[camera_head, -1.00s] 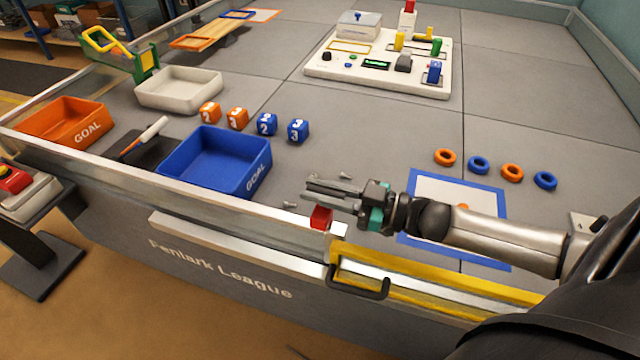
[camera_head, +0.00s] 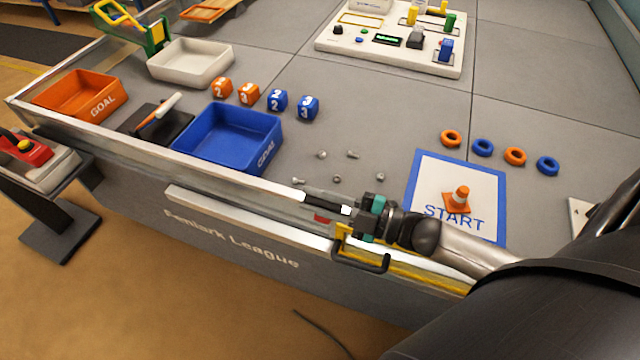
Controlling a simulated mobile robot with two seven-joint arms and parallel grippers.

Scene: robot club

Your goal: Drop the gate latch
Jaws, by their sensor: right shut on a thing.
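The gate latch shows as a small red piece (camera_head: 322,218) on the top of the front wall, at the left end of the yellow gate (camera_head: 422,278). My right gripper (camera_head: 328,205) reaches in from the right, low over the wall, and is shut on the latch. The fingers and wrist hide much of the latch, so its exact angle cannot be told. The gate has a dark handle (camera_head: 362,264) on its outer side and stands in line with the wall. My left gripper is not in view.
A blue goal bin (camera_head: 228,140) stands left of the gripper. Several small metal parts (camera_head: 337,179) lie just behind it. Floor outside the gate is mostly clear.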

